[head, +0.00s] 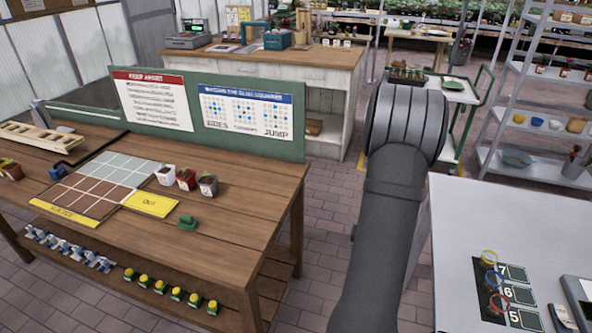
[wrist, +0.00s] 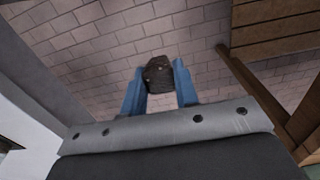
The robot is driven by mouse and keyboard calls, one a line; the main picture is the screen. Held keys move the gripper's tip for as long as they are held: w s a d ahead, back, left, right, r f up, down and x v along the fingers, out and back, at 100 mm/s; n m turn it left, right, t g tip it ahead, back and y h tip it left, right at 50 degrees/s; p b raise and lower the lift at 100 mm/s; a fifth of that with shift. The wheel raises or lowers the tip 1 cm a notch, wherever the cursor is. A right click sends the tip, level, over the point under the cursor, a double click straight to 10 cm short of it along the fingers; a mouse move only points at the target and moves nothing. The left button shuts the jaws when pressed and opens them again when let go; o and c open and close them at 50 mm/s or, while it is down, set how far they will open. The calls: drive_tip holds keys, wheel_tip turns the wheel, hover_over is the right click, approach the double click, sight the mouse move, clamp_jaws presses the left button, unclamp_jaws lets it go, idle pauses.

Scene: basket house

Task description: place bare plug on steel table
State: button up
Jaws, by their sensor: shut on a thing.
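My gripper (wrist: 158,84) shows in the wrist view with its two blue fingers shut on the bare plug (wrist: 160,72), a small dark brown block of soil. The plug is held between the fingertips, with brick floor behind it and nothing touching its far side. The steel table (head: 450,225) is the pale grey top at the right of the head view. In the head view my arm stands left of that table, and my gripper and the plug are hidden behind it.
The steel table bears a dark numbered mat (head: 508,290) with coloured rings and a device (head: 580,300) at its right; its left part is bare. A wooden table (head: 225,240) at left holds a tile grid (head: 100,185), small pots (head: 187,178) and a green piece (head: 188,222).

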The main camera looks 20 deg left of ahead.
drive_tip(key=w+a+r+m, duration=0.3)
drive_tip(key=a+r+m, duration=0.2)
drive_tip(key=a, duration=0.5)
drive_tip(key=w+a+r+m, duration=0.4)
drive_tip(key=a+m, duration=0.1)
drive_tip(key=a, duration=0.5)
drive_tip(key=w+a+r+m, duration=0.3)
drive_tip(key=a+r+m, duration=0.2)
drive_tip(key=a, duration=0.5)
drive_tip(key=shift+w+a+r+m, duration=0.2)
drive_tip(key=shift+w+r+m, duration=0.1)
drive_tip(key=shift+r, duration=0.05)
drive_tip(key=shift+a, duration=0.1)
drive_tip(key=a+f, duration=0.2)
drive_tip(key=a, duration=0.1)
drive_tip(key=a+f, duration=0.2)
drive_tip(key=a, duration=0.2)
drive_tip(key=a+f, duration=0.2)
drive_tip(key=a, duration=0.1)
drive_tip(key=shift+s+a+f, duration=0.35)
drive_tip(key=shift+s, duration=0.05)
drive_tip(key=f, duration=0.3)
drive_tip(key=shift+a+f, duration=0.1)
drive_tip(key=shift+a, duration=0.25)
drive_tip(key=shift+f, duration=0.35)
drive_tip(key=shift+f, duration=0.1)
